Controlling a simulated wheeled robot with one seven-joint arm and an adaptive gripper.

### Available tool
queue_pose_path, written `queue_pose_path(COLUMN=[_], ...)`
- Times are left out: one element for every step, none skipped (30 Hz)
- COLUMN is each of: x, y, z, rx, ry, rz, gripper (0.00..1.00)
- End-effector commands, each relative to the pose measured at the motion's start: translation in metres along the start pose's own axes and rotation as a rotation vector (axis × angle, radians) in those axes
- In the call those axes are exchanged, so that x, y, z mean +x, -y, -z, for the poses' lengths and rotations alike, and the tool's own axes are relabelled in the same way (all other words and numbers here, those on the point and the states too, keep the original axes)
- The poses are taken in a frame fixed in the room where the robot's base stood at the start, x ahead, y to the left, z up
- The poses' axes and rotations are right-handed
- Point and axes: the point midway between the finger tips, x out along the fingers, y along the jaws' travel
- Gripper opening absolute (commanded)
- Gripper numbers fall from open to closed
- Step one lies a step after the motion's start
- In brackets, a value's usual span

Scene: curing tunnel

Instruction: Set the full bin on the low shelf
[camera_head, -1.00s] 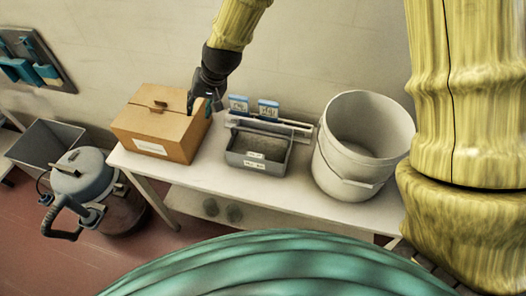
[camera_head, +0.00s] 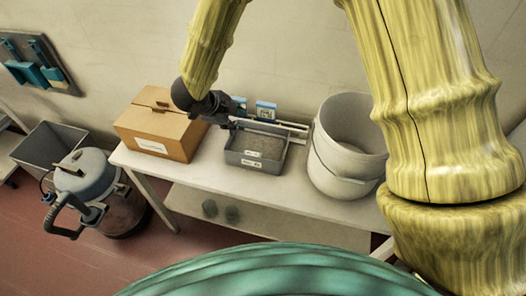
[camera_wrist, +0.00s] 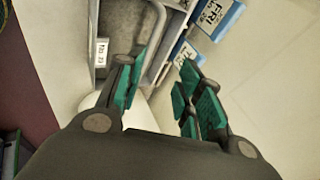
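A grey bin (camera_head: 255,160) with two white labels on its front stands on the white table, with grey material inside. It also shows in the wrist view (camera_wrist: 143,18), at the upper left. My gripper (camera_head: 231,124) is above the bin's back left corner. In the wrist view its teal-padded fingers (camera_wrist: 160,80) are spread apart with nothing between them. One finger overlaps the bin's edge in that picture; I cannot tell whether they touch. The low shelf (camera_head: 270,222) is under the tabletop and holds two small dark round things (camera_head: 220,211) at its left.
A cardboard box (camera_head: 160,128) stands left of the bin, and a white bucket (camera_head: 345,165) stands to its right. Blue-edged cards (camera_head: 265,109) and a pale rail (camera_head: 285,128) are behind the bin. A vacuum (camera_head: 95,185) is on the floor at left. The low shelf's middle looks clear.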

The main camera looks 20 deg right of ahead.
Motion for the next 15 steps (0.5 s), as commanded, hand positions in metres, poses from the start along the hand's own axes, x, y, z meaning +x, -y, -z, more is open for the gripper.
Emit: queue_pose_path(x=[0.000, -0.001, -0.001, -0.001, -0.001, -0.001, 0.000, 0.001, 0.003, 0.005, 0.008, 0.011, 0.015, 0.018, 0.024], y=[-0.005, -0.007, -0.010, -0.012, -0.013, -0.014, -0.015, -0.015, -0.015, -0.015, -0.015, -0.015, -0.015, -0.015, -0.015], z=[0.007, 0.011, 0.016, 0.019, 0.022, 0.025, 0.027, 0.029, 0.031, 0.032, 0.034, 0.035, 0.035, 0.036, 0.038], rx=[0.037, 0.058, 0.080, 0.094, 0.106, 0.117, 0.123, 0.128, 0.132, 0.133, 0.134, 0.134, 0.135, 0.136, 0.137], ry=[-0.040, -0.061, -0.086, -0.101, -0.113, -0.126, -0.133, -0.138, -0.143, -0.144, -0.145, -0.145, -0.145, -0.145, -0.146], rz=[-0.012, -0.018, -0.025, -0.030, -0.034, -0.036, -0.039, -0.040, -0.042, -0.043, -0.043, -0.044, -0.044, -0.044, -0.044], gripper=[0.36, 0.36, 0.36, 0.36, 0.36, 0.36, 0.36, 0.36, 0.36, 0.36, 0.36, 0.36, 0.36, 0.36, 0.36])
